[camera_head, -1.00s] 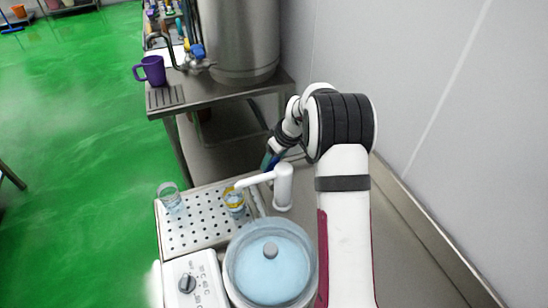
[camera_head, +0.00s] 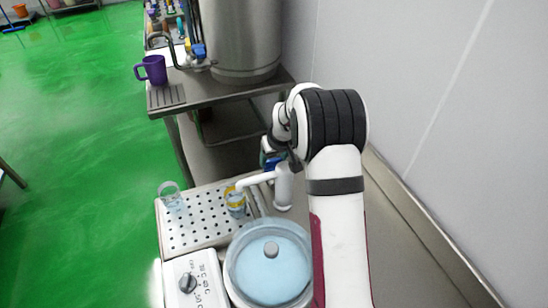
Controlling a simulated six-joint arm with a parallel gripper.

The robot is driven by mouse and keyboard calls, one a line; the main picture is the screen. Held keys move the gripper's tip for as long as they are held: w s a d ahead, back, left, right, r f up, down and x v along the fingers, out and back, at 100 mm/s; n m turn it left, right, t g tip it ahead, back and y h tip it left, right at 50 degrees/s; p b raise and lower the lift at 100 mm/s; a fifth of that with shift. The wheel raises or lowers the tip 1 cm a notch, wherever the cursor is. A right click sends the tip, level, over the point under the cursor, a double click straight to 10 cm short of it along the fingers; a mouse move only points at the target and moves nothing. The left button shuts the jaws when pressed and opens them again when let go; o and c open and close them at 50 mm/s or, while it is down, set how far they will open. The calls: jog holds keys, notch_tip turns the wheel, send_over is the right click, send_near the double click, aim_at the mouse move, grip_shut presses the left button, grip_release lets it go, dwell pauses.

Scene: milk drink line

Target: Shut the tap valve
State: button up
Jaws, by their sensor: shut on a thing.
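A tap (camera_head: 179,66) sticks out of the steel tank at the back, with a blue valve handle (camera_head: 198,51) on it. A white tap with a spout (camera_head: 284,187) stands on the near appliance, its spout over a yellow-rimmed glass (camera_head: 235,203). My gripper (camera_head: 272,164) points down just behind the white tap, well apart from the tank's blue handle. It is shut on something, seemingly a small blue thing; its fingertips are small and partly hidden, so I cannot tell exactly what.
A purple mug (camera_head: 152,69) stands by a drain grate on the back table. A clear glass (camera_head: 172,196) stands on the perforated tray (camera_head: 190,237). A blue lidded pot (camera_head: 268,265) and a white dial unit (camera_head: 195,281) are at the front. A grey wall closes the right.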

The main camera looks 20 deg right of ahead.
jog(key=o, duration=1.4)
jog(key=shift+r, duration=0.1)
jog(key=v, duration=1.5)
jog(key=shift+s+r, duration=0.1)
jog(key=shift+r, duration=0.2)
jog(key=shift+a, duration=0.1)
jog(key=s+a+m+g, duration=0.1)
jog(key=s+a, duration=0.4)
jog(key=s, duration=0.6)
jog(key=s+a+f+m+g+y, duration=0.1)
jog(key=s+a, duration=0.3)
jog(key=s, duration=0.7)
jog(key=s+a+f+m+g, duration=0.1)
jog(key=s+a, duration=0.4)
jog(key=s, duration=0.6)
jog(key=shift+a+m+g+y, duration=0.2)
jog(key=shift+m+g, duration=0.25)
jog(key=shift+m, duration=0.15)
jog(key=shift+a+m+g+y, duration=0.1)
jog(key=shift+m+g+y, duration=0.1)
jog(key=shift+m+g, duration=0.35)
